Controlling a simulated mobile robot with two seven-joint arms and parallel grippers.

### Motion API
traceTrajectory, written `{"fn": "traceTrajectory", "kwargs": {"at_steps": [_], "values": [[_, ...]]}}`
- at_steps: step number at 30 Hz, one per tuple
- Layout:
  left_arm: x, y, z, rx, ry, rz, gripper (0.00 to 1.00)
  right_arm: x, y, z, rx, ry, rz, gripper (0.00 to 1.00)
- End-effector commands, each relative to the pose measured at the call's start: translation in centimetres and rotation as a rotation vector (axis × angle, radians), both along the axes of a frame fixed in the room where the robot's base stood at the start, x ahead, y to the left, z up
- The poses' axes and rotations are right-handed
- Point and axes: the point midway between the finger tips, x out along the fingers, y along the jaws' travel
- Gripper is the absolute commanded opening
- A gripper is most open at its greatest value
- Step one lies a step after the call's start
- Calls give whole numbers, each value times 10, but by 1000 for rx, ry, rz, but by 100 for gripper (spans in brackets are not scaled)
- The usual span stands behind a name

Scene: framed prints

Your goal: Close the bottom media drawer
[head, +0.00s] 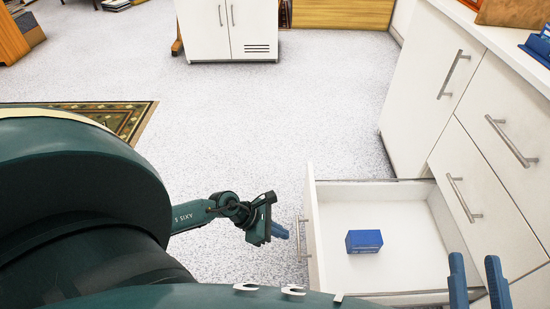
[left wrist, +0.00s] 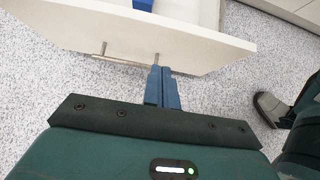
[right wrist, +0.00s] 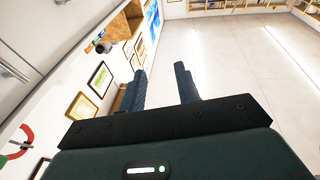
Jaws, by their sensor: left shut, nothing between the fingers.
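The white bottom drawer (head: 395,190) is pulled out from the cabinet at the right, with its inside showing. Its front panel (head: 314,225) carries a metal bar handle (head: 301,240). In the left wrist view the front panel (left wrist: 195,48) and handle (left wrist: 128,60) lie just ahead of the fingertips. My left gripper (head: 281,231) is shut and empty, outside the drawer beside the handle. Its fingertips (left wrist: 163,70) overlap the handle's end in view; I cannot tell if they touch. My right gripper (head: 477,265) is open and empty, at the lower right near the cabinet.
A small blue box (head: 364,241) lies in the drawer. Closed drawers and a door (head: 430,85) fill the cabinet (head: 495,150) at the right. A white two-door cabinet (head: 230,30) stands at the back. The speckled floor (head: 260,125) left of the drawer is clear.

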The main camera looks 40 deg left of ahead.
Motion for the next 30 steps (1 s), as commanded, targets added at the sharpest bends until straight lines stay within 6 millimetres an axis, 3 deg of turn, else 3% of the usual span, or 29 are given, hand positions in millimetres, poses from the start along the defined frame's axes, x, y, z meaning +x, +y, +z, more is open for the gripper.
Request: {"fn": "traceTrajectory", "kwargs": {"at_steps": [2, 6, 15, 30], "values": [[9, -11, -17, -4, -1, 1, 0, 0, 1, -5, 17, -3, 10, 32], [21, -27, -36, -3, -1, 1, 0, 6, 0, 9, 15, -102, 17, 32], [41, -55, -30, -3, -1, 1, 0, 8, -1, 21, 9, -166, 17, 32], [42, -57, -30, -2, 1, 1, 0, 9, -1, 23, 8, -173, 17, 32]]}}
